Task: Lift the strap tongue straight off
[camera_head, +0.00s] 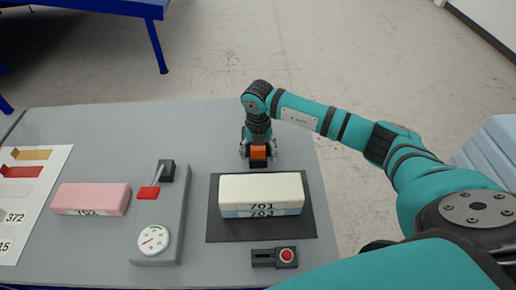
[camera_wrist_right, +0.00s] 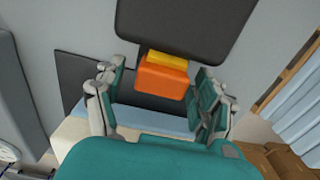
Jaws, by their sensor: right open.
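An orange block (camera_head: 258,153) with a yellow upper part (camera_wrist_right: 168,58) sits just behind the foam stack; I take it for the strap tongue but cannot be sure. My right gripper (camera_head: 258,160) comes down over it from above. In the wrist view the right gripper (camera_wrist_right: 160,97) is open, with one finger on each side of the orange block (camera_wrist_right: 162,82). I cannot tell whether the fingers touch it. A cream foam block (camera_head: 261,187) marked 701 lies on a blue one (camera_head: 290,210) marked 703. My left gripper is not in view.
The stack lies on a black mat (camera_head: 222,231). To the left are a grey gauge unit (camera_head: 172,218) with a red-ended lever, a pink block (camera_head: 92,199) and a white colour-swatch sheet (camera_head: 40,190). The back-left table is clear.

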